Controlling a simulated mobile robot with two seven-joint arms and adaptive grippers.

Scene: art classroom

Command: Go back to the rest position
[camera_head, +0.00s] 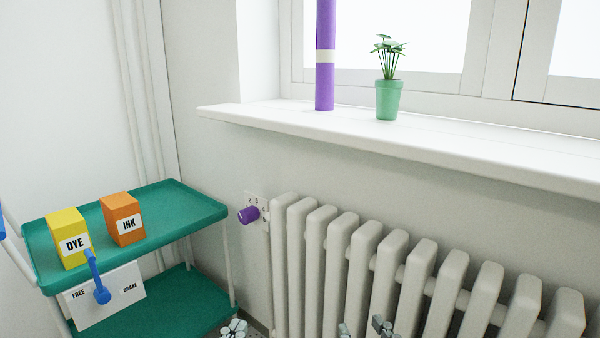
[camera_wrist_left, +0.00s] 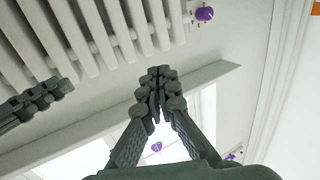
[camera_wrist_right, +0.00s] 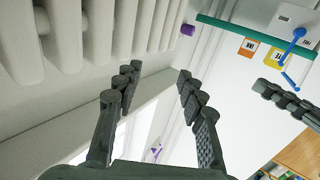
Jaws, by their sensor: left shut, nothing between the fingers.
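My right gripper (camera_head: 365,329) is further right at the bottom edge, in front of the radiator. In the right wrist view its fingers (camera_wrist_right: 157,85) stand wide apart and the gap is empty. Most of both arms is out of the head view.
A white radiator (camera_head: 333,254) with a purple knob (camera_head: 248,214) stands below the windowsill (camera_head: 440,144). The sill holds a purple tube (camera_head: 325,85) and a potted plant (camera_head: 389,99). A green cart (camera_head: 170,212) at left carries yellow DYE (camera_head: 68,229) and orange INK (camera_head: 120,207) boxes.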

